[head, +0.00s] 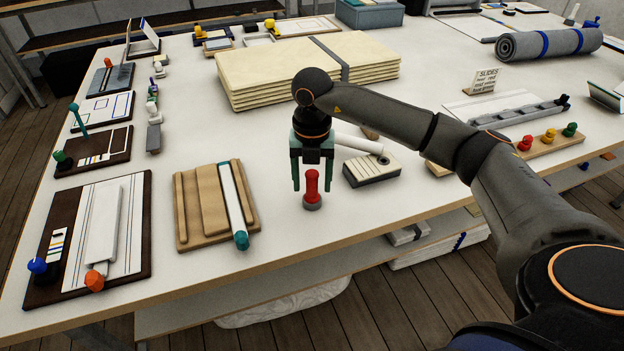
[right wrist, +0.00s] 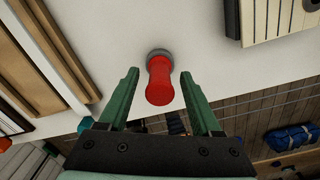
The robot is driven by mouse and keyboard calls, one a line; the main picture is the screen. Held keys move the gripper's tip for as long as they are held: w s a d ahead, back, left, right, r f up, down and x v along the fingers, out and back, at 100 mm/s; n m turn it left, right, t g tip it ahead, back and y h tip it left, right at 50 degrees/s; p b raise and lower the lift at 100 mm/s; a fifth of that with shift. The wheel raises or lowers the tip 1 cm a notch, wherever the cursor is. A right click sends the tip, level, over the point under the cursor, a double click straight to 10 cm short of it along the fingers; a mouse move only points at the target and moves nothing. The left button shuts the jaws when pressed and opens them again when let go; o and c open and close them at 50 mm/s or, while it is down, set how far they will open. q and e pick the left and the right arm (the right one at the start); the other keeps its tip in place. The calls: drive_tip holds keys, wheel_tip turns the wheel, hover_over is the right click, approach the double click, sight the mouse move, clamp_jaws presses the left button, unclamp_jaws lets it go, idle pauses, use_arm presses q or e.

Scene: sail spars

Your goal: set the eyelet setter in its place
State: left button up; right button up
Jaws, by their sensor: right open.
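A red-handled tool with a round grey base, which looks like the eyelet setter (head: 311,185), stands upright on the white table near its front edge. It also shows in the right wrist view (right wrist: 160,85), red handle toward the camera. My right gripper (head: 312,187) is open above the table, its green fingers on either side of the red handle. In the right wrist view a gap shows between each finger and the handle. A wooden strip (head: 548,146) at the right holds red, yellow and green knobbed pieces. I cannot tell the setter's place. My left gripper is not in view.
A wooden tray (head: 182,238) with slats lies left of the gripper. A striped block (head: 371,177) and a white roll (head: 358,143) lie close on the right. Stacked cream cloth (head: 300,75) is behind. Dark boards (head: 68,290) with tools line the left edge.

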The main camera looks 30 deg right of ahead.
wheel_tip(320, 180, up, 12)
drive_tip(key=shift+r, duration=0.25)
idle(0.6)
